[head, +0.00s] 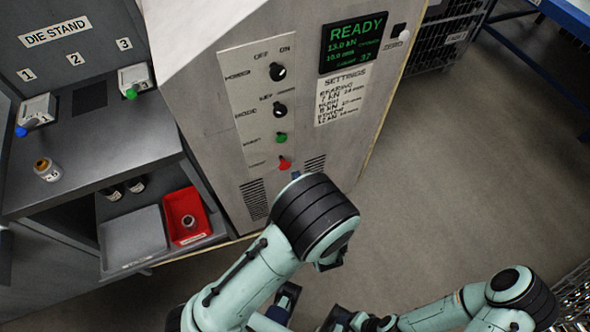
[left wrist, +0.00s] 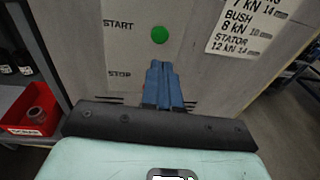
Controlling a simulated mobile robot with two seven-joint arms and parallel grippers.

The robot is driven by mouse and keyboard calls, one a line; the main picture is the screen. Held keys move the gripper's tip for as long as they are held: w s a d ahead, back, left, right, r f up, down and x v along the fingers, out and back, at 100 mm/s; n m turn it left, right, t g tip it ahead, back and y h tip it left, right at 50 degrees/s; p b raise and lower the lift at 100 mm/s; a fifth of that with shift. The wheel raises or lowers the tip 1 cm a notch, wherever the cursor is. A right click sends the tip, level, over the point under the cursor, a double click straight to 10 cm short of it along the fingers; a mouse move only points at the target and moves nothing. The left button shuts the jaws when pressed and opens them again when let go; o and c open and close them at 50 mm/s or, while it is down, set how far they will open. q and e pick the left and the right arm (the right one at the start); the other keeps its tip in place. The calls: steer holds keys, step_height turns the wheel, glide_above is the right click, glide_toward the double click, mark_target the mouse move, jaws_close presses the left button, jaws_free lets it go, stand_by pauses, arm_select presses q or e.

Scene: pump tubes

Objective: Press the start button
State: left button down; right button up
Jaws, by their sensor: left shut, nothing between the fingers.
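The green start button (head: 281,137) is on the front panel of the grey press cabinet (head: 215,130), above the red stop button (head: 284,163). In the left wrist view the green button (left wrist: 159,35) shows beside the word START, just beyond my fingertips. My left gripper (left wrist: 160,66) is shut and empty, its blue fingers together and pointing at the panel below the green button. They cover the stop button there. In the head view my left wrist hides most of this gripper (head: 296,176). I cannot tell whether the tips touch the panel.
The cabinet's screen (head: 353,42) reads READY. Two black knobs sit above the buttons. At left, the die stand (head: 90,145) holds small parts, with a red bin (head: 187,215) and a grey tray (head: 133,238) below. Open floor lies to the right.

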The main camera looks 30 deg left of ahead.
mark_target(282, 140)
arm_select(q)
steer(key=x, duration=1.2)
steer(key=shift+w+a, duration=0.1)
